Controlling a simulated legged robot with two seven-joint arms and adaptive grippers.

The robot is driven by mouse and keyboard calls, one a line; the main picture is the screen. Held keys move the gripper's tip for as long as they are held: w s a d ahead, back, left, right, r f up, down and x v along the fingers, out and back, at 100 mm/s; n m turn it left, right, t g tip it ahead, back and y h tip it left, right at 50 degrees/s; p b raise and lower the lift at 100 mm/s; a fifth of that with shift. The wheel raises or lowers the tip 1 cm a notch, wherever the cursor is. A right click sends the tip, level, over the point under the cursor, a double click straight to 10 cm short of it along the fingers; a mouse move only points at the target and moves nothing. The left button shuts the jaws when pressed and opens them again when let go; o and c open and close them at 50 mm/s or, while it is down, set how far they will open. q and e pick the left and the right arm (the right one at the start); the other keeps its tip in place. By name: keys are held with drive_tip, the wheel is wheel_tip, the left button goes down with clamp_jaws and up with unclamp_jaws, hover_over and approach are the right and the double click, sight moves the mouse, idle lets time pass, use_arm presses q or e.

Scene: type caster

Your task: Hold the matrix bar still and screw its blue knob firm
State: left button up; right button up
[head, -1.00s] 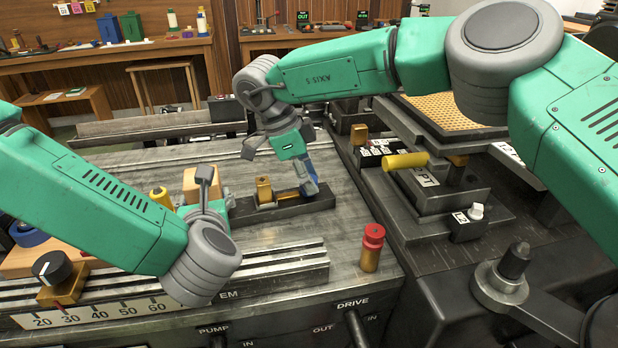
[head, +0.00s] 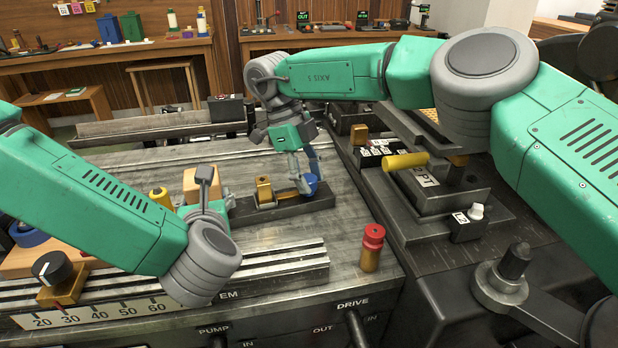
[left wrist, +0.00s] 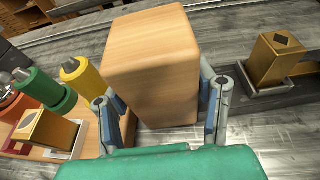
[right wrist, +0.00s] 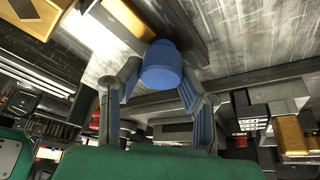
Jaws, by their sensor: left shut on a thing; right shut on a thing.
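The dark matrix bar (head: 290,208) lies on the metal bench, with a brass block (head: 264,190) standing on it; the block also shows in the left wrist view (left wrist: 282,62). The blue knob (head: 312,184) is at the bar's right end, and it shows in the right wrist view (right wrist: 160,66). My right gripper (head: 305,184) comes down from above and is shut on the blue knob. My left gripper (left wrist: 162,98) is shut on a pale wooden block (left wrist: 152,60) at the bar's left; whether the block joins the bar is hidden.
A red cylinder (head: 371,248) stands at the bench's front right. A yellow cylinder (head: 405,161) and a dark fixture with a white knob (head: 476,211) are to the right. A black dial (head: 52,268) sits at front left. Open bench lies behind the bar.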

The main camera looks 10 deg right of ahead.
drive_tip(key=shift+w+d, duration=0.1)
drive_tip(key=shift+d, duration=0.2)
drive_tip(key=o, duration=1.1)
drive_tip(key=shift+o, duration=0.3)
drive_tip(key=shift+a, duration=0.15)
drive_tip(key=shift+a+r, duration=0.1)
drive_tip(key=v, duration=0.7)
drive_tip(key=shift+w+r, duration=0.15)
